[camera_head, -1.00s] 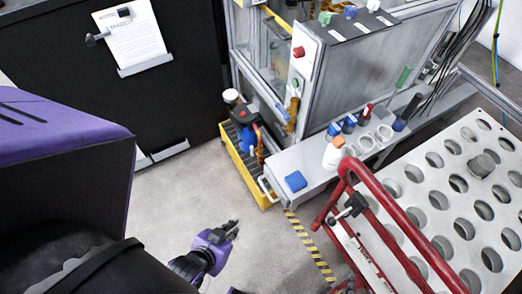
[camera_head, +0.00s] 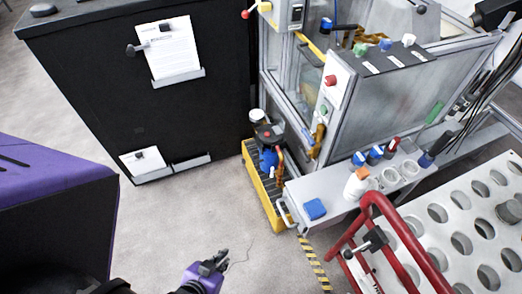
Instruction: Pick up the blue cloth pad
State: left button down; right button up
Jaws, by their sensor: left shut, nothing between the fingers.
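The blue cloth pad (camera_head: 315,209) lies flat near the left end of the grey ledge (camera_head: 335,192) at the front of the machine. My left gripper (camera_head: 221,259), purple and black, is at the bottom of the view over the bare floor. It is shut and empty, to the left of the pad and lower in the picture, well apart from it. A thin dark line shows by its fingertips. My right gripper is not in view.
A red tubular frame (camera_head: 391,215) and a perforated plate (camera_head: 484,205) are at right. A yellow tray (camera_head: 259,190) stands left of the ledge. Floor between is clear.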

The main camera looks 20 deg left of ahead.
aim_at(314, 208)
jog(key=j+z, duration=0.1)
jog(key=j, duration=0.35)
jog(key=k+j+z, duration=0.15)
jog(key=j, duration=0.3)
jog(key=k+j+z, duration=0.1)
jog(key=j, duration=0.35)
